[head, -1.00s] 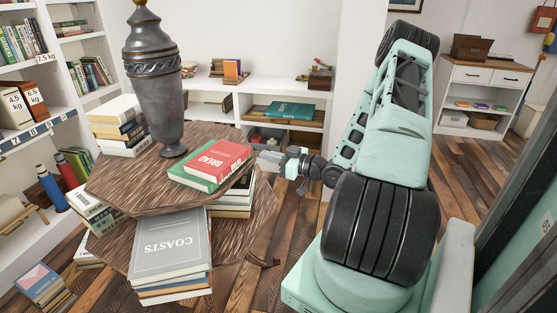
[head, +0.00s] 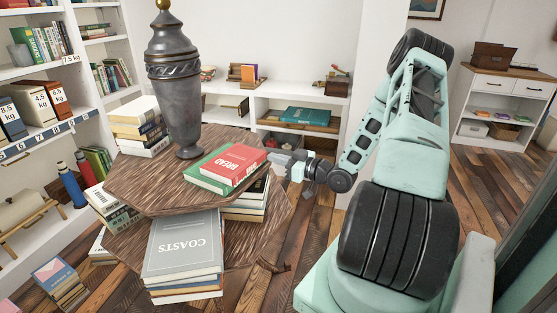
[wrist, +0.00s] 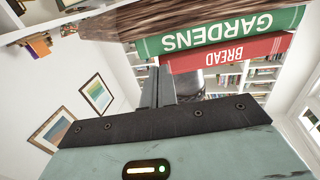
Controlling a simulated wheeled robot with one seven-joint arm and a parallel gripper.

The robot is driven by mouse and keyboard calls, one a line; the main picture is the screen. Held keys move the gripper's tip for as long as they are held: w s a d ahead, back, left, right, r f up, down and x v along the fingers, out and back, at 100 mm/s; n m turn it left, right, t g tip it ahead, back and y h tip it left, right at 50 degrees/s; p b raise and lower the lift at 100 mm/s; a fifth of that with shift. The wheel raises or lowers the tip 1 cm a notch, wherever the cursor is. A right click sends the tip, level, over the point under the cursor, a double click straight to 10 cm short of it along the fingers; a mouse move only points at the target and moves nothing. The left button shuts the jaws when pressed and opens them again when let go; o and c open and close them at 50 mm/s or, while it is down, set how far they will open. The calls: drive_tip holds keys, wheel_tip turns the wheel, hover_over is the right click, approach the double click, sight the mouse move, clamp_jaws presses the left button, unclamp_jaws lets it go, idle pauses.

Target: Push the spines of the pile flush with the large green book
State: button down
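The large green book (head: 203,183), its spine lettered GARDENS in the wrist view (wrist: 220,34), lies flat on the wooden table top (head: 150,192). A smaller red book (head: 233,164), lettered BREAD, lies on it; its spine also shows in the wrist view (wrist: 228,53), which is upside down. Both spines face my gripper. How far the red spine stands out or in from the green one I cannot tell. My gripper (head: 274,157) is at the right of the pile, close to the red book's far right corner. Its fingers (wrist: 160,86) look shut together with nothing between them; contact is unclear.
A dark urn (head: 173,95) stands on the table behind the books. Book stacks, including one topped by COASTS (head: 185,245), stand below the top board. A stack of books (head: 140,125) is at the back left. White shelves (head: 257,98) line the wall. Floor is open at right.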

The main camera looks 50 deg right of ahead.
drive_tip(key=shift+w+a, duration=0.2)
drive_tip(key=shift+w, duration=0.75)
drive_tip(key=s, duration=0.4)
drive_tip(key=shift+d, duration=0.4)
idle(0.4)
